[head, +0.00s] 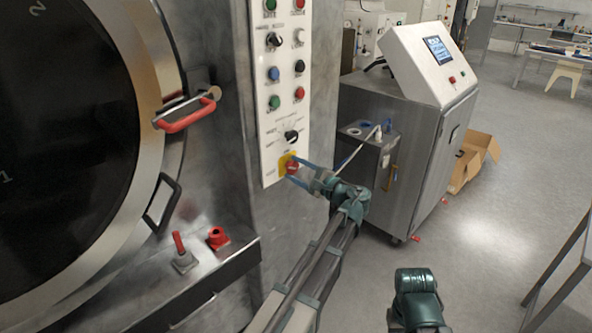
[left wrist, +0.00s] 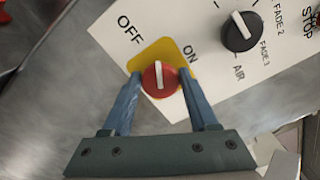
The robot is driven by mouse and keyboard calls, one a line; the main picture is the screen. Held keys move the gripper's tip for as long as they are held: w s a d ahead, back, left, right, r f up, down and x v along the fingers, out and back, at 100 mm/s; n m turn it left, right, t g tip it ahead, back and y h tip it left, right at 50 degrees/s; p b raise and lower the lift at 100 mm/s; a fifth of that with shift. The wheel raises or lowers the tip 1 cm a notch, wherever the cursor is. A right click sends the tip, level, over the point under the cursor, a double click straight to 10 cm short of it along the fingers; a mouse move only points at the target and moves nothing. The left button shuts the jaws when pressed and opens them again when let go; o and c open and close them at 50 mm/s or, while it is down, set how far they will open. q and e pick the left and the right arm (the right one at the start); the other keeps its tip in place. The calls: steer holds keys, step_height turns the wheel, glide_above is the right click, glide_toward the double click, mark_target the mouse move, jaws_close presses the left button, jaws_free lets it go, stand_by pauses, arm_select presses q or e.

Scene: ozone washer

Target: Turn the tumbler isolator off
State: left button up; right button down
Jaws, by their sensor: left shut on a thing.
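The tumbler isolator is a red rotary knob (head: 292,168) on a yellow plate, low on the white control panel (head: 272,174). In the left wrist view the red knob (left wrist: 159,79) has a white pointer mark directed up the picture, between the printed words OFF and ON. My left gripper (head: 288,167) reaches the panel from the right, its blue fingers on either side of the knob and shut on it. The fingers also show in the left wrist view (left wrist: 164,84). My right gripper's fingers are not visible; only a dark green part of my right arm shows at the bottom.
A black selector knob (head: 291,137) sits just above the isolator, with several coloured buttons higher up. The washer's round door (head: 150,60) with a red handle (head: 188,117) is at left. A grey cabinet (head: 400,140) stands to the right, with open floor beyond.

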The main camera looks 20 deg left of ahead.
arm_select(q)
steer(key=n, duration=0.5)
steer(key=shift+f+n, duration=0.15)
steer(key=shift+n, duration=0.25)
steer(key=shift+s, duration=0.1)
stand_by(0.3)
steer(key=o, duration=1.3)
steer(key=shift+o, duration=0.2)
steer(key=v, duration=1.3)
steer(key=shift+d, duration=0.45)
